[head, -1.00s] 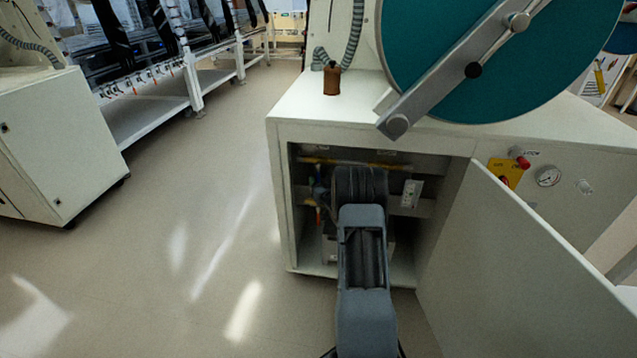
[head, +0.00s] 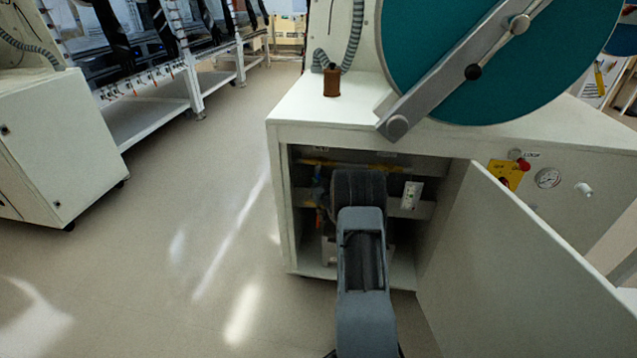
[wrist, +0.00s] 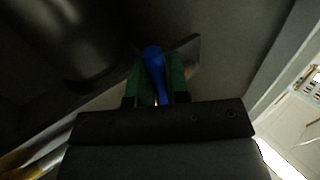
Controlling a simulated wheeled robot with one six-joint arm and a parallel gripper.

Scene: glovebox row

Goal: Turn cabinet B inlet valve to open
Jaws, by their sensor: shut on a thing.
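In the wrist view my gripper (wrist: 156,92) is shut on a blue valve handle (wrist: 154,62), with a green-lined finger on each side of it. The handle points up and leans slightly left in that view. In the head view my dark arm reaches into the open lower cabinet (head: 278,200) and hides my gripper. A small blue part (head: 318,188) shows there at the left of my arm, beside a yellow pipe (head: 350,165). I cannot read which cabinet letter this is, and the valve's body is mostly hidden.
The cabinet door (head: 520,270) stands open at the right. A brown bottle (head: 332,82) sits on the cabinet top, beside a large teal disc (head: 490,60) with a metal bar. A gauge (head: 548,178) and a red knob are on the right panel. The floor at left is clear.

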